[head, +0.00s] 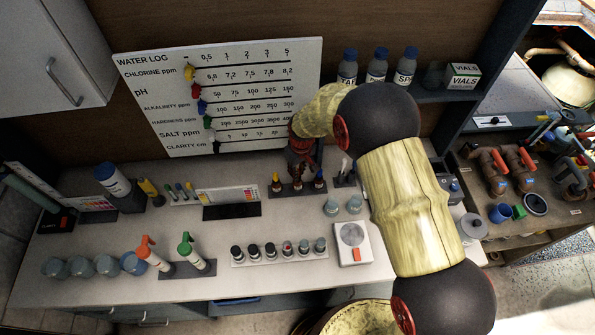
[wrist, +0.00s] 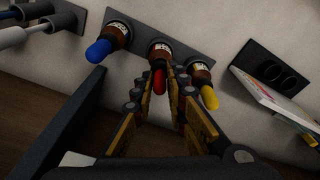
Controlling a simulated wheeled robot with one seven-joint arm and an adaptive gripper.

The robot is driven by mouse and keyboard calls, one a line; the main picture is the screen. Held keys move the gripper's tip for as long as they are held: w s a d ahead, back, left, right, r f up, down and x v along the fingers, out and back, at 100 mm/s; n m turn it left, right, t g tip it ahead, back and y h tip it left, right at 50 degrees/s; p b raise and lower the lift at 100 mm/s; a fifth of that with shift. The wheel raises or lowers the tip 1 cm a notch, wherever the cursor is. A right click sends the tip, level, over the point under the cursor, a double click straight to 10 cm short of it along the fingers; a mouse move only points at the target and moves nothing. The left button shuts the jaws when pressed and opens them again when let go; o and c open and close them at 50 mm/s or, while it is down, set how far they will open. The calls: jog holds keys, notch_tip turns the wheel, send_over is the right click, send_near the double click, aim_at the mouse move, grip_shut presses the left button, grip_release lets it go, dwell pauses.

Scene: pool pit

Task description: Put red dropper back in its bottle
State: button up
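In the wrist view, the red dropper's bulb (wrist: 159,82) sits at the mouth of the middle brown bottle (wrist: 160,50), in line with it. The bottle stands in a dark rack (wrist: 135,34) between a bottle with a blue dropper (wrist: 98,51) and one with a yellow dropper (wrist: 209,97). My gripper (wrist: 162,76) has its fingers on either side of the red bulb, with a small gap showing at the right finger. In the head view my gripper (head: 303,150) is over the rack (head: 284,193) and hides most of the middle bottle.
A small dark holder (head: 345,181) stands right of the rack, with two glass cups (head: 343,207) in front. A row of small bottles (head: 271,252) and a white device (head: 352,243) stand nearer. A colour chart (head: 228,197) is to the left. A whiteboard (head: 225,92) stands behind.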

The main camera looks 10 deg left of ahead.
jog(key=shift+f+b, duration=0.45)
jog(key=shift+f, duration=0.15)
dwell(0.7)
jog(key=o, duration=0.7)
jog(key=shift+r+p, duration=1.45)
jog(key=shift+r, duration=2.1)
